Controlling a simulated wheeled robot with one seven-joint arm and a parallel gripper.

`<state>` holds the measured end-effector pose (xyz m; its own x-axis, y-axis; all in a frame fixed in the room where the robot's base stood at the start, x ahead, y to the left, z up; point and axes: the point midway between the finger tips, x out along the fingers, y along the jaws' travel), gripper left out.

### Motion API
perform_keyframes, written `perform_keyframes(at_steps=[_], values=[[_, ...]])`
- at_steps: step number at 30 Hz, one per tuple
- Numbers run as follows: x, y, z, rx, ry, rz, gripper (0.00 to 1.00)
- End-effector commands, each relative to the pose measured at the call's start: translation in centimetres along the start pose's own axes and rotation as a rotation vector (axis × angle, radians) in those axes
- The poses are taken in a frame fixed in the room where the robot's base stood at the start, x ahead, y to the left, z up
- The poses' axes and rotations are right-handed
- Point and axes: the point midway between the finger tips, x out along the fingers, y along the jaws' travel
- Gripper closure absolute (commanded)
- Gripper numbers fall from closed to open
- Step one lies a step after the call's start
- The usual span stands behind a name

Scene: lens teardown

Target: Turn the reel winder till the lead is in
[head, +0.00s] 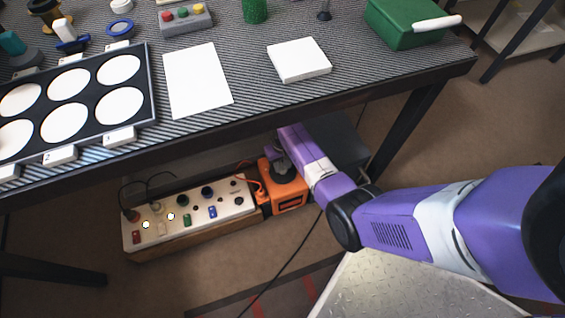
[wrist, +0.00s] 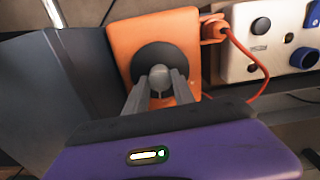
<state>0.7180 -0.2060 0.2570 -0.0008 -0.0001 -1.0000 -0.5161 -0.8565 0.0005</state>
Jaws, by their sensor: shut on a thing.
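The reel winder is an orange box (head: 291,201) under the table, at the right end of a panel. In the wrist view the orange box (wrist: 126,47) has a dark round disc (wrist: 147,57) on its face with a grey knob (wrist: 158,77) standing out from it. My gripper (wrist: 158,92) is shut on this knob, one finger on each side. In the head view my arm reaches down under the table edge and hides part of the winder. An orange lead (wrist: 252,62) runs from a fitting on the winder's side and hangs in a loop by the panel.
The white panel (head: 229,200) with several knobs, switches and lit lamps stands left of the winder. A dark grey box (wrist: 62,95) is close on the other side. The table (head: 250,113) overhangs my arm. A black cable (head: 284,247) lies on the floor.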

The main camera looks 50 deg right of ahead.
Motion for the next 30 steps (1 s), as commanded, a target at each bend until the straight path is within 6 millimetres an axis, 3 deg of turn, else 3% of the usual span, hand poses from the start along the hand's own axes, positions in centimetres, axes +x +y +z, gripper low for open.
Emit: perform_keyframes(at_steps=[30], values=[[-0.19, 0.06, -0.05, 0.953, 0.002, -0.002, 1.00]])
